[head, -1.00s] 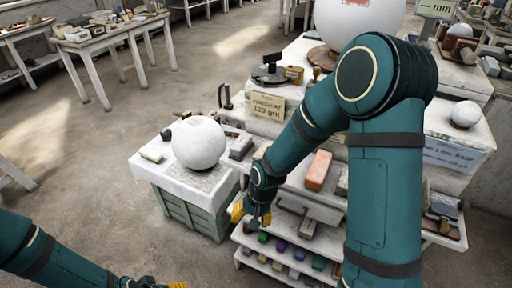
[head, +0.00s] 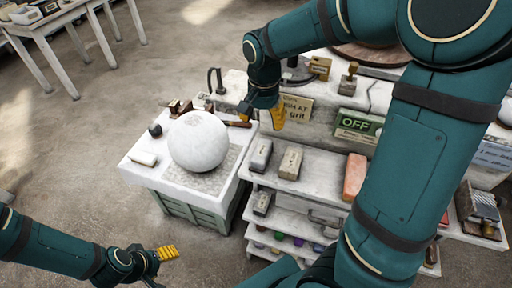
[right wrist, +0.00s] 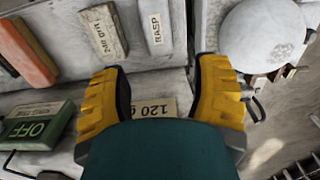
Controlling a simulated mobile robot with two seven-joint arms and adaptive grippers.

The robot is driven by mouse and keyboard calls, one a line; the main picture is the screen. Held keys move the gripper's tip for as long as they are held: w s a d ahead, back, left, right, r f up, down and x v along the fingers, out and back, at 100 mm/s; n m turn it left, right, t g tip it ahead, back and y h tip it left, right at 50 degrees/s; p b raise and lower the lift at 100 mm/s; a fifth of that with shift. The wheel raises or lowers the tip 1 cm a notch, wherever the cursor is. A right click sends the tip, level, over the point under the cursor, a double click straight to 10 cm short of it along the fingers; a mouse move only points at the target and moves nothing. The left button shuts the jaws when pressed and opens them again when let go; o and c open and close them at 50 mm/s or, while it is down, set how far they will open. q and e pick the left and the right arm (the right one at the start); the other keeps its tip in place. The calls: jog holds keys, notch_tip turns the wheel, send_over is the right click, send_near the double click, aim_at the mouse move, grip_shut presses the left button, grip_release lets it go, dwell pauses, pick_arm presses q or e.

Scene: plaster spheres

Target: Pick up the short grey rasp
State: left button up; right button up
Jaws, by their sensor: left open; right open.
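A short grey block (head: 260,155) lies on the upper shelf of the white stand, left of a beige block (head: 290,162). In the right wrist view the grey block (right wrist: 156,25) bears a label reading RASP, and the beige one (right wrist: 103,30) has a grit label. My right gripper (head: 276,114) is above the stand, behind the grey block in the head view. In the right wrist view its yellow fingers (right wrist: 160,72) are spread with nothing between them, and the block is beyond the tips. My left gripper (head: 160,256) is open and empty, low at left.
A white sphere (head: 198,141) sits on the white-topped side table (head: 150,180) left of the shelf. An orange block (head: 354,176) lies farther right on the shelf. Another grey block (head: 263,203) lies one shelf lower. An OFF sign (head: 357,124) stands on the ledge behind.

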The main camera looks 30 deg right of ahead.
aim_at(262, 149)
jog(key=f, duration=0.2)
jog(key=f+b, duration=0.1)
jog(key=f, duration=0.5)
jog(key=shift+s+b, duration=0.3)
jog(key=shift+s, duration=0.05)
jog(key=shift+f+b, duration=0.6)
jog(key=shift+f, duration=1.75)
pick_arm(q)
jog(key=f, duration=0.1)
jog(key=s+f, duration=0.1)
jog(key=shift+s+f, duration=0.25)
jog(key=shift+f, duration=0.15)
pick_arm(e)
jog(key=shift+c, duration=0.2)
grip_shut()
